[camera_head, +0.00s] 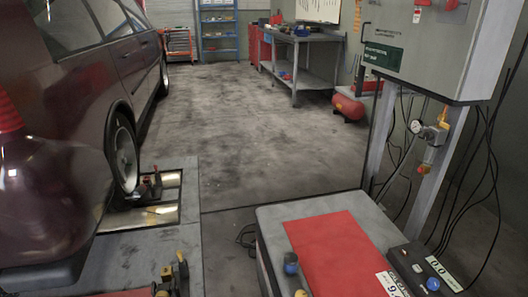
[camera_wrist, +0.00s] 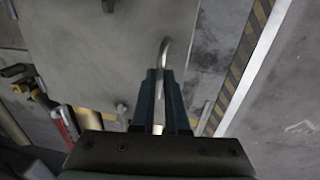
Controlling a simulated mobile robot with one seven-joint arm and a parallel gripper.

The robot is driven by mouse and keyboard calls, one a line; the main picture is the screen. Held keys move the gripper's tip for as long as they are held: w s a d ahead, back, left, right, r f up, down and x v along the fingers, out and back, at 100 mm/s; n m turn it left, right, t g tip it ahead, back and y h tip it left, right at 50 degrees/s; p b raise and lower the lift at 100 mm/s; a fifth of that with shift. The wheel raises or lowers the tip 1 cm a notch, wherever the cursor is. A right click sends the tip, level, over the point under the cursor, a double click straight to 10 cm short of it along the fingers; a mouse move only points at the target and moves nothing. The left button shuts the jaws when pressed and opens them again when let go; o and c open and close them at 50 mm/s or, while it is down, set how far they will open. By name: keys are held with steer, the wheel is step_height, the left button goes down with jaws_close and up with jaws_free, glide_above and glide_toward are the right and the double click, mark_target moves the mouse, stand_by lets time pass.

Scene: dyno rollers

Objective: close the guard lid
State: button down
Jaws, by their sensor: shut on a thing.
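In the wrist view, my gripper (camera_wrist: 163,78) is closed around a curved metal bar handle (camera_wrist: 165,48). The handle passes between the two dark fingers and bends over just beyond their tips. Behind it is a flat grey panel (camera_wrist: 105,55), which looks like the guard lid. Its far part is cut off by the top of the view, and my gripper hides some of it. How far the lid is open cannot be told. I cannot make out my gripper or the lid in the head view.
A yellow-and-black striped edge (camera_wrist: 238,65) runs right of the panel. In the head view, a dark red car (camera_head: 70,100) stands left, its wheel (camera_head: 124,158) by shiny metal plates (camera_head: 160,216). A grey cabinet (camera_head: 440,50) stands right. The middle floor (camera_head: 235,125) is clear.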

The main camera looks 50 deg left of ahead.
steer(key=f+b, duration=0.1)
steer(key=f, duration=0.1)
steer(key=d+f, duration=0.1)
steer(key=shift+s+f+b, duration=0.2)
steer(key=shift+f+b, duration=0.15)
steer(key=shift+s+d, duration=0.1)
steer(key=c, duration=0.9)
jaws_free()
steer(key=shift+c, duration=0.2)
steer(key=shift+r, duration=0.1)
steer(key=shift+r, duration=0.3)
steer(key=r+p, duration=0.2)
steer(key=r, duration=0.2)
steer(key=r+p, duration=0.2)
steer(key=r, duration=0.2)
steer(key=d+r+p, duration=0.1)
steer(key=r+p, duration=0.1)
steer(key=r, duration=0.2)
steer(key=shift+s+r, duration=0.1)
steer(key=shift+s, duration=0.1)
